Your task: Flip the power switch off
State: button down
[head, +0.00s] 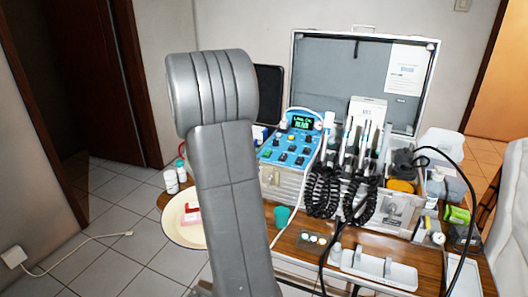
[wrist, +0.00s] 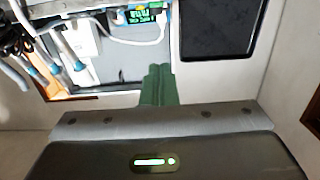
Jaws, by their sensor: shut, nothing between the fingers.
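The dental unit's blue control panel (head: 287,150) has a small green-lit display (head: 301,122) and several knobs and switches. I cannot tell which of them is the power switch. The panel sits on a metal box in front of an open case lid (head: 340,75). In the wrist view the lit display (wrist: 141,17) shows at the top, beyond my fingertips and apart from them. My gripper (wrist: 157,82) has green fingers that are shut together with nothing between them. My gripper does not show in the head view.
A grey padded headrest and back (head: 228,170) stand in front of the table's left part. Black coiled cords (head: 325,190) hang before the unit. A teal cup (head: 283,216) and a cream plate (head: 184,232) are nearby. A dark flat panel (wrist: 215,28) shows in the wrist view.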

send_over(265, 157)
jog(key=s, duration=0.2)
jog(key=shift+w+a+f, duration=0.2)
jog(key=shift+a+f, duration=0.05)
jog(key=shift+f, duration=0.1)
jog(key=f, duration=0.1)
jog(key=w+f, duration=0.1)
jog(key=f, duration=0.1)
jog(key=shift+w+d, duration=0.1)
jog(key=shift+d, duration=0.05)
jog(key=shift+f, duration=0.5)
